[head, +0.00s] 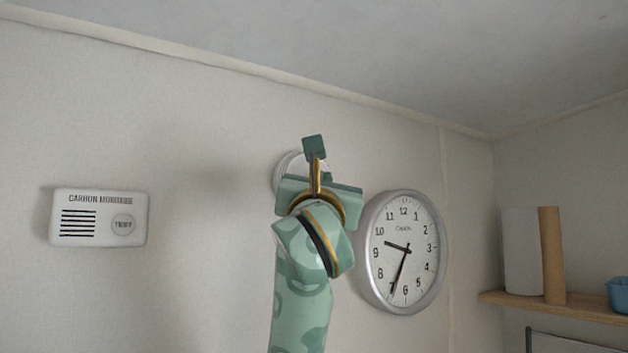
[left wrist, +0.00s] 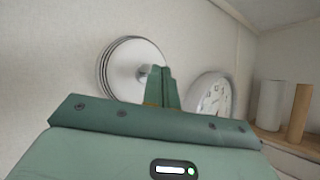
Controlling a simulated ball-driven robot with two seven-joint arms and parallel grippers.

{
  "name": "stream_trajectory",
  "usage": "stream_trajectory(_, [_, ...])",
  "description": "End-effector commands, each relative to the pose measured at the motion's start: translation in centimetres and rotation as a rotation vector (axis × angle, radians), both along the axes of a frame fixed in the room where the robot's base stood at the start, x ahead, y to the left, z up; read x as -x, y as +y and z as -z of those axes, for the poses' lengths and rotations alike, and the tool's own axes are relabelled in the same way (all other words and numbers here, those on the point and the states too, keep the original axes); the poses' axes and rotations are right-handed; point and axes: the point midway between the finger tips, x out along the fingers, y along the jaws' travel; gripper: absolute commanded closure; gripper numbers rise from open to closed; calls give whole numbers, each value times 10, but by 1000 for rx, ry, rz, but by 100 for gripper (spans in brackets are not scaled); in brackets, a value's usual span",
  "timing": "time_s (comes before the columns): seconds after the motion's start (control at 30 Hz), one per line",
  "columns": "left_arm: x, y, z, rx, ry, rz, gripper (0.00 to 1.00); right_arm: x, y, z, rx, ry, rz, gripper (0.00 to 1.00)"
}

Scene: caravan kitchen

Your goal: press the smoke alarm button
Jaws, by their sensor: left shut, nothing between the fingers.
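The smoke alarm (head: 283,172) is a round white disc on the wall, mostly hidden behind my left gripper (head: 314,148) in the head view. In the left wrist view the alarm (left wrist: 122,62) shows as a pale disc with a ridged rim. A small round button (left wrist: 142,74) sits near its middle, partly covered by the fingers. My left gripper (left wrist: 161,84) is shut and empty, with its fingertips in front of the alarm, just right of the button in this view. I cannot tell whether they touch it. My right gripper is not in view.
A white carbon monoxide alarm (head: 98,218) with a TEST button hangs on the wall at left. A round clock (head: 404,252) hangs close to the right of my left gripper. A wooden shelf (head: 590,311) holds a paper roll (head: 521,250), a brown tube (head: 552,256) and a blue container (head: 619,294).

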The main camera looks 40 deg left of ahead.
Motion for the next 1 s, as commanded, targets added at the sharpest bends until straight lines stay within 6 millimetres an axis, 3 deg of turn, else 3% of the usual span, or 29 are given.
stream_trajectory(0.5, [21,-51,-1,1,-2,4,100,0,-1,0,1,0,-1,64])
stream_trajectory(1.0, [23,-55,0,0,-1,1,100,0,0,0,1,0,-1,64])
